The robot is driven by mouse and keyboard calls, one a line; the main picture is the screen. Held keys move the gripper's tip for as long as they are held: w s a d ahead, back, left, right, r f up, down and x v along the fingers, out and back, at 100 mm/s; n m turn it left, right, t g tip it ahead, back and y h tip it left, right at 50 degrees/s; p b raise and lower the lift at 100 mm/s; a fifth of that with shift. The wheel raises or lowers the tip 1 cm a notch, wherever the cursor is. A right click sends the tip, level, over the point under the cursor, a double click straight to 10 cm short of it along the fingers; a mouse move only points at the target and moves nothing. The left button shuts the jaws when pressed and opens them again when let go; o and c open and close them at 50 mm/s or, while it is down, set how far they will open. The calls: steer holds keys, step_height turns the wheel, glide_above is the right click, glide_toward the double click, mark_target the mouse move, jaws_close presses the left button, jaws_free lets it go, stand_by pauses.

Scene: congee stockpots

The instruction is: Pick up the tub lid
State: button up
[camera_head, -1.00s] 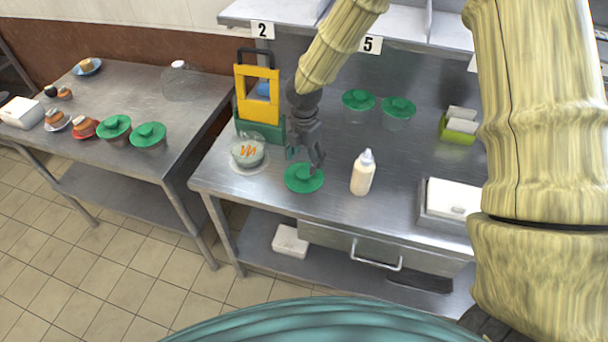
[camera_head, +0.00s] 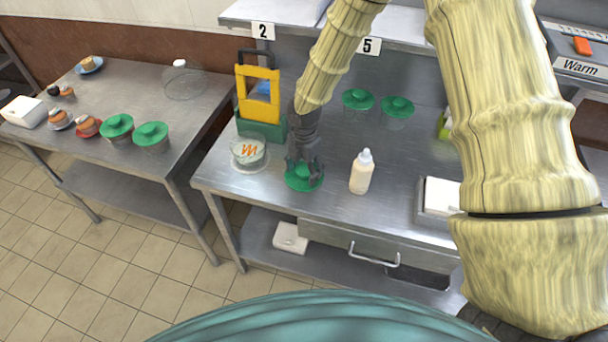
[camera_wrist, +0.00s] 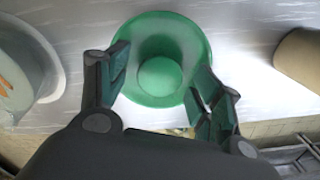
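The green tub lid (camera_head: 303,184) is round with a raised knob and lies on the steel table near its front edge. In the wrist view the lid (camera_wrist: 168,30) shows from above, its knob (camera_wrist: 160,76) between my fingers. My gripper (camera_head: 304,166) is over the lid and points down. In the wrist view my gripper (camera_wrist: 160,84) is open, with a finger on either side of the knob and a gap on both sides. A clear tub (camera_head: 249,154) with orange marks stands to the left of the lid; it has no green lid on it.
A white squeeze bottle (camera_head: 361,172) stands just right of the lid. A yellow and green caddy (camera_head: 259,101) stands behind the tub. Two green-lidded tubs (camera_head: 358,100) (camera_head: 397,107) stand at the back. A white box (camera_head: 441,196) is at the right.

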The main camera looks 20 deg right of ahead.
steer(key=c, duration=0.7)
